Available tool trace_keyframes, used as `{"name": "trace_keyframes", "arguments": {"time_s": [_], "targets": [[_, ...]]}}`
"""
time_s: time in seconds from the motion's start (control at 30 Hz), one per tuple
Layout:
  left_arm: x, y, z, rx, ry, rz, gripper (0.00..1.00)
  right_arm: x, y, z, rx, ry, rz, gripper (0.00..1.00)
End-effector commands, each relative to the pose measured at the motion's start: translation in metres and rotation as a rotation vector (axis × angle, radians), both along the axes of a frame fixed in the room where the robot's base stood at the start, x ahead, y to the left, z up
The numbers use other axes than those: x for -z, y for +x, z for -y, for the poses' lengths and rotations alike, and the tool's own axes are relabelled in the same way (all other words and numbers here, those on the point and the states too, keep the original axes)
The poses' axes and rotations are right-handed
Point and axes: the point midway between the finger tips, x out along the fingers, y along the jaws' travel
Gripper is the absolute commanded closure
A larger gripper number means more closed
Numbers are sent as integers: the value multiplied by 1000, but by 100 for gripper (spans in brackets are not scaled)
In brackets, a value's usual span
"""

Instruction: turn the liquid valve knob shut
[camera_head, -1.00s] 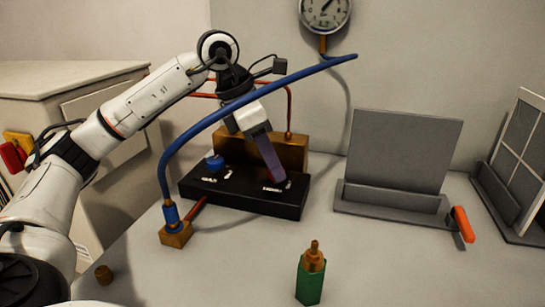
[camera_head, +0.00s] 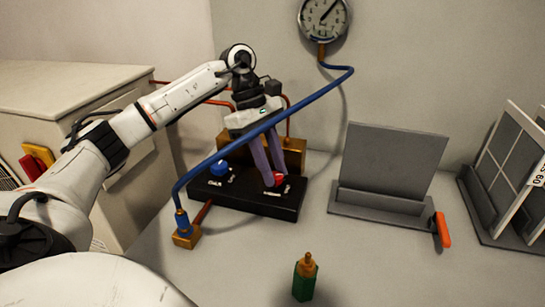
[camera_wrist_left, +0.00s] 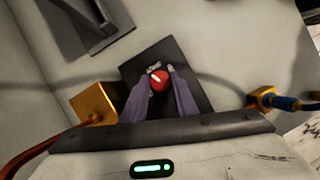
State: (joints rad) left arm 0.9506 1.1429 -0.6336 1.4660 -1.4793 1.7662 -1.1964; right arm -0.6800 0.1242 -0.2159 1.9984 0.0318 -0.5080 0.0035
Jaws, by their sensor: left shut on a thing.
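A black valve box (camera_head: 245,202) stands on the table with a blue knob (camera_head: 218,168) on its left and a red knob (camera_head: 279,179) on its right. The white labels beside the knobs are too small to read surely. My left gripper (camera_head: 273,183) reaches down over the box, its two purple fingers on either side of the red knob and shut on it. In the left wrist view the red knob (camera_wrist_left: 159,82), with a white mark on top, sits between the fingertips (camera_wrist_left: 160,75). My right gripper is out of view.
A blue hose (camera_head: 300,102) arches in front of my left gripper, from a brass block (camera_head: 186,237) up to the gauge (camera_head: 323,17). A brass block (camera_head: 293,154) stands behind the box. A green bottle (camera_head: 304,282) stands in front; a grey panel stand (camera_head: 385,168) is right.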

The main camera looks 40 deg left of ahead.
Motion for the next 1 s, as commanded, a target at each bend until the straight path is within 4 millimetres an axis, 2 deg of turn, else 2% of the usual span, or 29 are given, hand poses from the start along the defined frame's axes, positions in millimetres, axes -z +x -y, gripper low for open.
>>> {"name": "trace_keyframes", "arguments": {"time_s": [0.03, 0.5, 1.0], "targets": [[-5, 1, 1, 40, -2, 0, 96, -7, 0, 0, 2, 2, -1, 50], [-2, 3, 0, 347, 0, 2, 96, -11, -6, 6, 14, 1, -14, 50], [0, 3, 0, 416, 2, 3, 96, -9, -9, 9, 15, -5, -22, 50]]}}
